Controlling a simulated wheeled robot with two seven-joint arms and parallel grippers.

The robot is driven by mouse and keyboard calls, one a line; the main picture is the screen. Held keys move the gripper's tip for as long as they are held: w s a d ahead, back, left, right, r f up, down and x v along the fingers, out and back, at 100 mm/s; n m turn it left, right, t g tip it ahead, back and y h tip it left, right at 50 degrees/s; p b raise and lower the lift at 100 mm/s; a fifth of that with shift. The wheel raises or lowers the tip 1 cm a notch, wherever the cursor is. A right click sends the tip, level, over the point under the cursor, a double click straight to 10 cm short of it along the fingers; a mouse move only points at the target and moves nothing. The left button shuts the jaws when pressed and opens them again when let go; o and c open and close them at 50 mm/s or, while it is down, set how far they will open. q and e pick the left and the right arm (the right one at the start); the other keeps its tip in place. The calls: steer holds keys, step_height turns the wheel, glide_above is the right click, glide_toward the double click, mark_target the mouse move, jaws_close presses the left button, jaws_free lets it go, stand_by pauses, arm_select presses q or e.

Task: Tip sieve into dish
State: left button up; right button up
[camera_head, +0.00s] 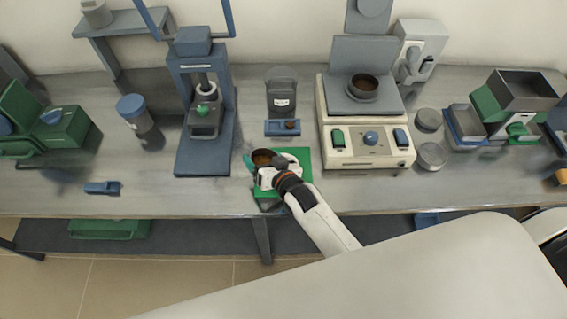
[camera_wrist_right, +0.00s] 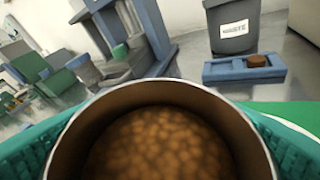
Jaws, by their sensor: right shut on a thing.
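My right gripper (camera_head: 262,160) is shut on the sieve (camera_head: 262,157), a round metal-walled cup. In the right wrist view the sieve (camera_wrist_right: 160,95) fills the lower middle, between teal finger pads, with brown grains (camera_wrist_right: 160,143) inside. It looks roughly upright and is above or beside a green mat (camera_head: 298,156). A white curved edge (camera_wrist_right: 296,127) on the mat in the wrist view may be the dish; most of it is hidden behind the sieve and gripper. My left gripper is not in view.
Behind the mat are a blue tray (camera_head: 276,128) with a brown piece and a dark waste bin (camera_head: 281,85). A blue press (camera_head: 180,120) stands left. A cream machine (camera_head: 350,150) bearing another round pan (camera_head: 363,85) stands right. Bench is clear left of the mat's front.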

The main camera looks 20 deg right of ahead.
steer(key=shift+r, duration=0.1)
steer(key=shift+d+r+m, duration=0.1)
steer(key=shift+r+m, duration=0.1)
steer(key=shift+m, duration=0.2)
steer(key=shift+m+y, duration=0.3)
steer(key=shift+y, duration=0.1)
steer(key=shift+d+r+m+y, duration=0.1)
steer(key=shift+r+m+y, duration=0.05)
steer(key=shift+m+y, duration=0.3)
steer(key=shift+r+m+y, duration=0.1)
steer(key=shift+m+y, duration=0.15)
steer(key=shift+m, duration=0.3)
steer(key=shift+w+d, duration=0.1)
steer(key=shift+d, duration=0.05)
